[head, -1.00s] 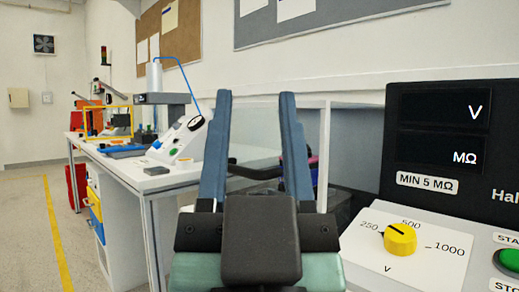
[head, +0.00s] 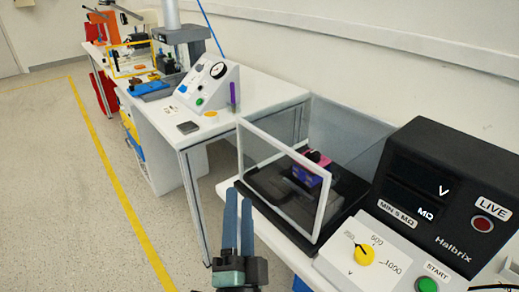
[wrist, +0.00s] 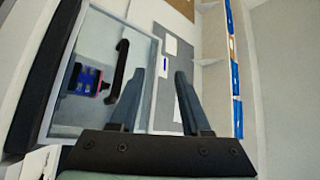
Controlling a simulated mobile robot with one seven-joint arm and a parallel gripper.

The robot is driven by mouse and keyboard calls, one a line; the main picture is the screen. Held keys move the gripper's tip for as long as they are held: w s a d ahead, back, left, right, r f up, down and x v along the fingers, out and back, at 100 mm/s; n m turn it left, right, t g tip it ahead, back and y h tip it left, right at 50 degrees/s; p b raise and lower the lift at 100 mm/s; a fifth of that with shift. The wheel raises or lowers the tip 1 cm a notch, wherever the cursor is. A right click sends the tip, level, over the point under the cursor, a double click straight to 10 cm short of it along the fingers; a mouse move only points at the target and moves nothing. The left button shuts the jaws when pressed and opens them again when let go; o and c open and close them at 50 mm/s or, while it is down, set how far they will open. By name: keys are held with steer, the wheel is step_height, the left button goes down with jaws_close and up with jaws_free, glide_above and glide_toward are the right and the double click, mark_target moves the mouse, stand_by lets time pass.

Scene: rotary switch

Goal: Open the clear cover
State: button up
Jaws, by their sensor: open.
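The clear cover (head: 283,146) is a see-through box with a white-framed front, standing over a black base beside the meter. It looks closed. Inside is a blue and pink device (head: 307,176). In the wrist view, the cover's pale frame (wrist: 156,80) and a curved black handle (wrist: 117,72) show left of and partly behind my left finger. I cannot make out the handle clearly in the head view. My gripper (head: 239,193) is open and empty, in front of the cover's lower left corner; it also shows in the wrist view (wrist: 160,72). It appears apart from the handle.
The black Halbrix meter (head: 440,190) stands right of the cover, with a yellow rotary knob (head: 364,255) and green start button (head: 427,284). A second white bench (head: 255,95) with a gauge box (head: 210,82) is behind left. The floor at left is clear.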

mark_target(259, 187)
steer(key=s+d+f+m+g+h+p, duration=0.25)
steer(key=s+f+m+p, duration=0.2)
steer(key=p, duration=0.35)
steer(key=shift+m, duration=0.35)
steer(key=w, duration=0.4)
steer(key=w+r, duration=0.1)
steer(key=w, duration=0.3)
steer(key=w+r, duration=0.1)
steer(key=w, duration=0.3)
steer(key=shift+w, duration=0.15)
steer(key=shift+c, duration=0.3)
jaws_close()
stand_by(0.3)
